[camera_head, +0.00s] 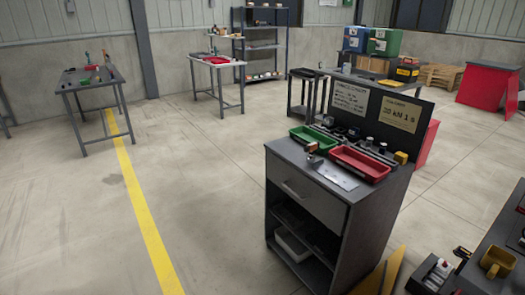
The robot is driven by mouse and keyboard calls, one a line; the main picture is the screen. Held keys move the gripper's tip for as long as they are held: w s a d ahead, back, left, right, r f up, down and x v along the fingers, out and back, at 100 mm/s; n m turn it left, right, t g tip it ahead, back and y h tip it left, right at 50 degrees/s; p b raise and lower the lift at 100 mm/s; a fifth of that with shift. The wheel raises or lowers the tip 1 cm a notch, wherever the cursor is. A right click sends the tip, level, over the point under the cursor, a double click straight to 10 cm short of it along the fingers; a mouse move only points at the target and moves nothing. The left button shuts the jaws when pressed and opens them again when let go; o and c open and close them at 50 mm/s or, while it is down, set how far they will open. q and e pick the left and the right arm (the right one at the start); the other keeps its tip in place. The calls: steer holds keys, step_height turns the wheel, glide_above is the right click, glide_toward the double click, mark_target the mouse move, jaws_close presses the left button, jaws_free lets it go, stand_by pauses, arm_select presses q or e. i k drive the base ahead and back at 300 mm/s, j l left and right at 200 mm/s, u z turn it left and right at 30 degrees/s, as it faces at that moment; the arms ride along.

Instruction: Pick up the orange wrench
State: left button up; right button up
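I cannot make out an orange wrench anywhere in this view. The nearest workplace is a dark grey cabinet (309,194) with a drawer, right of the middle. On its top are a green tray (313,139) and a red tray (359,163), with several small dark parts behind them. A small brownish-orange item (313,148) stands by the green tray; its kind is unclear. Neither of my grippers is in view.
A bench with a yellow cup (498,262) is at the lower right. A table (92,85) stands at the left and another (217,61) at the back, near a shelf rack (262,46). Open floor with a yellow line (140,200) lies left of the cabinet.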

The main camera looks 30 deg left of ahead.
mark_target(311, 159)
steer(key=u, duration=0.5)
steer(key=z, duration=1.85)
steer(key=u, duration=1.75)
steer(key=i+j+z, duration=0.15)
steer(key=z, duration=0.25)
steer(key=i+j+z, duration=0.15)
steer(key=j+z, duration=0.25)
steer(key=l, duration=0.1)
